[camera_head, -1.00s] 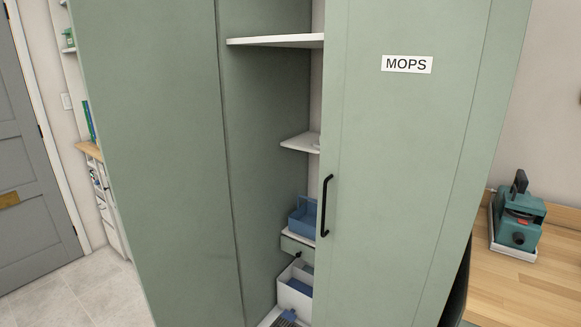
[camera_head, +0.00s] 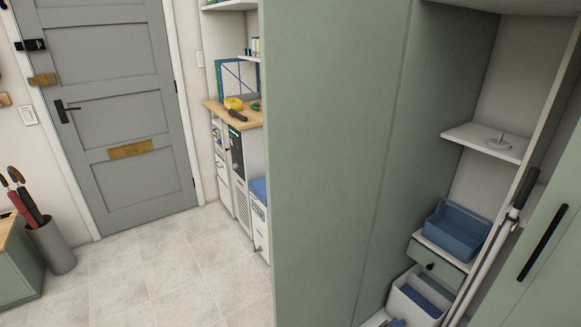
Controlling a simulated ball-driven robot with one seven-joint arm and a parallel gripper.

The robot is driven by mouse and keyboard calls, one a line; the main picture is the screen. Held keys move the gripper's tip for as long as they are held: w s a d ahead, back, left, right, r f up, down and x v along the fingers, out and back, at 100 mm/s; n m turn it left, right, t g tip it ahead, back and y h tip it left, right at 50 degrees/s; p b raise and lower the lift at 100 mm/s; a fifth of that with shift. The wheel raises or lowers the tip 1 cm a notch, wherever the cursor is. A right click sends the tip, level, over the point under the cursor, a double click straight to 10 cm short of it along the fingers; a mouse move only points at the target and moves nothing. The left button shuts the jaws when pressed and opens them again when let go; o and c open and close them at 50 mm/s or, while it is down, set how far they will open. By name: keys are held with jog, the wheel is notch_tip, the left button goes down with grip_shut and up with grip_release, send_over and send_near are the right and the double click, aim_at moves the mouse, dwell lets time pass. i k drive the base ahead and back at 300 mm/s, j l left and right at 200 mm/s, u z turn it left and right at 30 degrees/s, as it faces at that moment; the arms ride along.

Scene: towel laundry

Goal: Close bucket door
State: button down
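A tall sage-green cabinet stands open on the right. A large green door panel (camera_head: 329,170) on its left side is swung outward, with a seam where it meets the cabinet's inner left wall (camera_head: 440,110). No label or handle shows on the face I see, so I cannot confirm it is the bucket door. Inside are a blue tray-like bin (camera_head: 457,232), a white bin (camera_head: 415,300) and a small drawer (camera_head: 437,260). Another green door (camera_head: 530,270) with a black handle (camera_head: 543,242) is at the right edge. My gripper is not in view.
A mop-like pole (camera_head: 495,250) stands inside the cabinet. Left of the open panel is clear tiled floor (camera_head: 180,260). Beyond are a grey room door (camera_head: 120,120), an umbrella stand (camera_head: 52,247) and a shelf unit with a wooden top (camera_head: 225,114).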

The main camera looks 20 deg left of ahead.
aim_at(329, 69)
jog(key=i+j+u, duration=0.1)
jog(key=i+j, duration=0.4)
jog(key=j, duration=0.15)
jog(key=i+j+u, duration=0.15)
jog(key=i+j, duration=0.35)
jog(key=i+j+z, duration=0.15)
jog(key=j, duration=0.25)
jog(key=i+j+z, duration=0.15)
jog(key=j, duration=0.2)
jog(key=j+z, duration=0.1)
jog(key=j, duration=0.3)
